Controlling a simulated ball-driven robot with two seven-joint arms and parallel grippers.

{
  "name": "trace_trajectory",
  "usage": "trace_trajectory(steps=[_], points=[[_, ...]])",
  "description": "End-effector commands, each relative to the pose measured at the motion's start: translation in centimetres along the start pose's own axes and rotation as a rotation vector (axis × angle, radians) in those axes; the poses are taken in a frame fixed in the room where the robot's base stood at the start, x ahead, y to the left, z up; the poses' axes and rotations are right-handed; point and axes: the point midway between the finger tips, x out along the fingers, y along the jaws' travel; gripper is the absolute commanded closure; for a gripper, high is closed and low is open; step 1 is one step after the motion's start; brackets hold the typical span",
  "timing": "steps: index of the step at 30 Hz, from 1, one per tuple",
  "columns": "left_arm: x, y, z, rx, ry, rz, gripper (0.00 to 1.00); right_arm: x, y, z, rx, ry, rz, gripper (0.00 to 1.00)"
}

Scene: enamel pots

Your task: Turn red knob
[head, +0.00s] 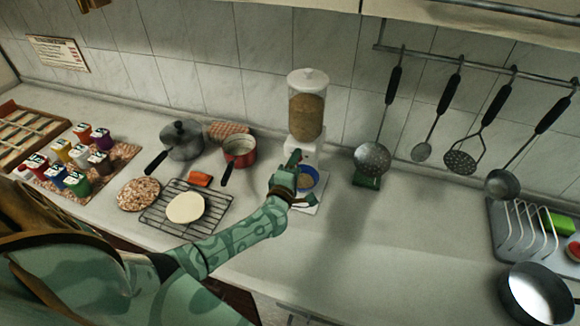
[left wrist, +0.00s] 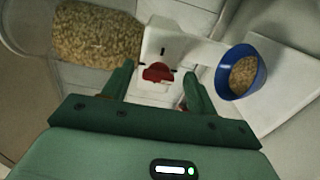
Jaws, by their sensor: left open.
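The red knob (left wrist: 158,72) is on the white front of a dispenser and sits between my open left fingers in the left wrist view. I cannot tell whether the fingers touch it. The dispenser (head: 307,112) has a clear container of brown grain, which also shows in the left wrist view (left wrist: 98,38). In the head view my left gripper (head: 296,160) is at the dispenser's lower front and hides the knob. A blue bowl (head: 309,181) with some grain stands under the dispenser; it also shows in the left wrist view (left wrist: 241,72). My right gripper is not in view.
Left of the dispenser are a red pot (head: 239,150), a grey lidded pot (head: 182,139) and a wire rack (head: 214,216) with a pale flat disc. Utensils hang from a rail (head: 480,66) on the right.

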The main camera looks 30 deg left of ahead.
Motion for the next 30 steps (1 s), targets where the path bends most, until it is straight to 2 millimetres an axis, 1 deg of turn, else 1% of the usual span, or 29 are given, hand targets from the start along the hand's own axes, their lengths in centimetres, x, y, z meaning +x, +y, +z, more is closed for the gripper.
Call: trace_trajectory(steps=[2,5,12,15,18,21,24,30], points=[[-1.0,0.0,0.0,-0.001,-0.001,-0.002,0.42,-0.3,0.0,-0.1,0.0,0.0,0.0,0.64],[-3.1,0.0,0.1,-0.001,-0.002,-0.004,0.42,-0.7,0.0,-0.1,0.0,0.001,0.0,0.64],[-9.8,-0.1,0.0,-0.002,-0.001,-0.004,0.42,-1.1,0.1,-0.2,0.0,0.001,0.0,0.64],[-12.2,-0.2,0.0,0.0,-0.001,-0.004,0.42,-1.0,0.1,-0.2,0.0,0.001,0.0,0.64],[-14.0,-0.1,0.0,0.0,0.0,-0.003,0.42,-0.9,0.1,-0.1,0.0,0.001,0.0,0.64],[-15.2,-0.1,0.0,0.0,-0.001,-0.003,0.42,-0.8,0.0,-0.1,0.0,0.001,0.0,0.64],[-15.8,-0.1,0.0,0.0,0.0,-0.002,0.42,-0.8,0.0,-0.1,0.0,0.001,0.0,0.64],[-16.0,0.0,0.1,0.0,0.0,-0.001,0.42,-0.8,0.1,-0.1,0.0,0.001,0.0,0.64]])
